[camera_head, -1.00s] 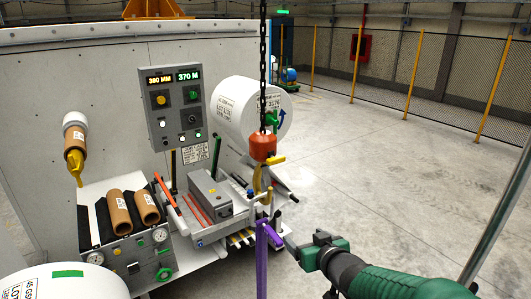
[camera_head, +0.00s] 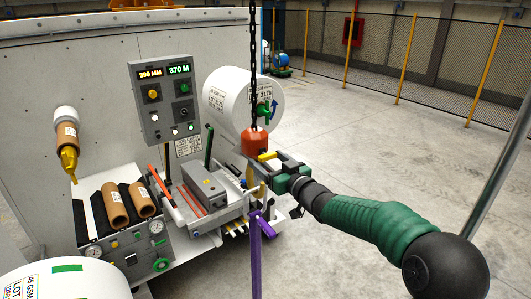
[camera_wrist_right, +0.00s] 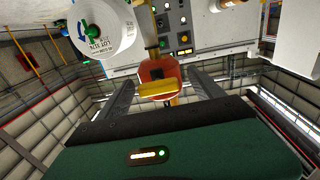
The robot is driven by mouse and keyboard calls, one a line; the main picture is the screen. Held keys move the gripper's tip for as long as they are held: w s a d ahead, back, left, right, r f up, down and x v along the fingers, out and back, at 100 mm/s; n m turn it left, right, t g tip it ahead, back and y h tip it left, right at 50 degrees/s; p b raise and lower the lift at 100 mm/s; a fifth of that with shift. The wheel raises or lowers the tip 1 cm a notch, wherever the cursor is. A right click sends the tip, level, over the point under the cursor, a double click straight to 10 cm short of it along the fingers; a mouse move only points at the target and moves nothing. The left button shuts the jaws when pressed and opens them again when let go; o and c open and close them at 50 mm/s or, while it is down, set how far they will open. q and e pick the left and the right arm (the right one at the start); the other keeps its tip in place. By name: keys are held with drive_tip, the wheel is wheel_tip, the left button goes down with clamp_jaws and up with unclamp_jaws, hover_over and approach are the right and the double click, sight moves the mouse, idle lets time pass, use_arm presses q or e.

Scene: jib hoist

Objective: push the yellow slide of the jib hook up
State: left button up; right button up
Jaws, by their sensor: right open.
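The jib hook's orange block (camera_head: 255,142) hangs on a dark chain in the head view, with the yellow slide (camera_head: 268,156) sticking out to its right. The yellow hook (camera_head: 252,180) is below, partly hidden behind my right gripper. A purple sling (camera_head: 256,250) hangs below the hook. My right gripper (camera_head: 276,163) is open at the block, close to the slide. In the right wrist view the slide (camera_wrist_right: 158,89) lies across the front of the orange block (camera_wrist_right: 152,70), between the two open fingers (camera_wrist_right: 158,92). I cannot tell if they touch it. My left gripper is not in view.
A grey control panel (camera_head: 165,100) and a white roll (camera_head: 230,92) stand behind the hook. A machine bed with a grey box (camera_head: 203,187) lies to the left. A grey post (camera_head: 500,185) rises at the right. The floor (camera_head: 370,140) behind is clear.

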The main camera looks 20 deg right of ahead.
drive_tip(key=shift+w, duration=0.75)
drive_tip(key=shift+d, duration=0.25)
drive_tip(key=shift+a, duration=0.3)
drive_tip(key=c, duration=1.2)
drive_tip(key=shift+d, duration=0.15)
clamp_jaws()
